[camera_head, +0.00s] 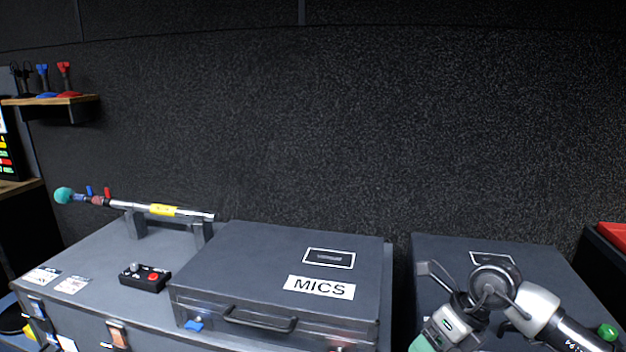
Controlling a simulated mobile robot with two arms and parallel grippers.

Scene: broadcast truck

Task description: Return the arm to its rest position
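My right arm (540,308) shows at the lower right, folded in front of and over the dark case on the right. Its wrist end (492,280) has dark rounded parts and a thin bracket-like piece at its left. I cannot make out two separate fingertips, so I cannot tell whether the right gripper is open or shut. Nothing held can be made out there. My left arm and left gripper are out of view.
A grey case labelled MICS (320,288) lies shut left of my arm. A dark case (540,262) stands behind it. A boom pole (165,209) rests on holders; a small control box (145,277) lies nearby. A shelf (55,99) is on the wall.

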